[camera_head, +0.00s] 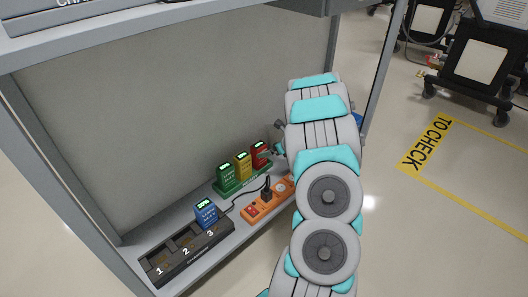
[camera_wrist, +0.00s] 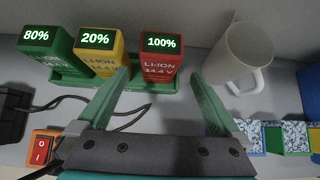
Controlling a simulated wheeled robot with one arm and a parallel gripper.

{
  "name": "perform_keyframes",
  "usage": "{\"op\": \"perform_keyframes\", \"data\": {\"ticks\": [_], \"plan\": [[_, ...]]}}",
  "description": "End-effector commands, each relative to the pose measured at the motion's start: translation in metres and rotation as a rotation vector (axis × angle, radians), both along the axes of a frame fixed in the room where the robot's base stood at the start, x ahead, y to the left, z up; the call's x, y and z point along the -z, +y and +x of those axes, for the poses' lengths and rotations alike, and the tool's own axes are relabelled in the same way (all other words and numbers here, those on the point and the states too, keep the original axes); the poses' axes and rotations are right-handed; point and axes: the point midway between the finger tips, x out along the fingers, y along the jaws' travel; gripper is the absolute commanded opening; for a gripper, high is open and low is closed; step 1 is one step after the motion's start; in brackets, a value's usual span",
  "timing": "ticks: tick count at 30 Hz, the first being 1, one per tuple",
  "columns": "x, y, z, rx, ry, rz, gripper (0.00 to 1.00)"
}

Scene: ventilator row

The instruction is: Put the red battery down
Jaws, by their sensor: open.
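The red battery (camera_head: 260,155) stands upright at the right end of the green holder (camera_head: 229,188), beside the yellow battery (camera_head: 243,165) and the green battery (camera_head: 226,175). In the wrist view the red battery (camera_wrist: 161,64) reads 100%, the yellow one (camera_wrist: 98,55) 20% and the green one (camera_wrist: 45,52) 80%. My gripper (camera_wrist: 158,78) is open, its teal fingers apart on the near side of the red battery, with nothing held between them. In the head view my gripper (camera_head: 278,149) is partly hidden by my arm.
A black charger (camera_head: 188,250) with numbered slots holds a blue battery (camera_head: 206,212) at slot 3. An orange power strip (camera_head: 262,202) with a cable lies in front of the holder. A white mug (camera_wrist: 246,55) stands right of the red battery. Patterned boxes (camera_wrist: 285,136) lie at lower right.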

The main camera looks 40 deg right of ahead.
Motion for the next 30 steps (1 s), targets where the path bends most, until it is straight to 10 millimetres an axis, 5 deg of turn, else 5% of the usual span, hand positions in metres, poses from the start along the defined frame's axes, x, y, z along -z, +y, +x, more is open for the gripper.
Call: {"op": "perform_keyframes", "data": {"ticks": [10, 20, 25, 30], "plan": [[-0.032, -0.003, -0.034, 0.002, 0.0, -0.001, 1.0], [-0.048, -0.007, -0.03, 0.073, 0.003, 0.004, 1.0], [-0.104, -0.022, -0.014, 0.412, -0.009, 0.048, 1.0], [-0.174, -0.018, -0.023, 0.876, -0.095, 0.195, 1.0]]}}
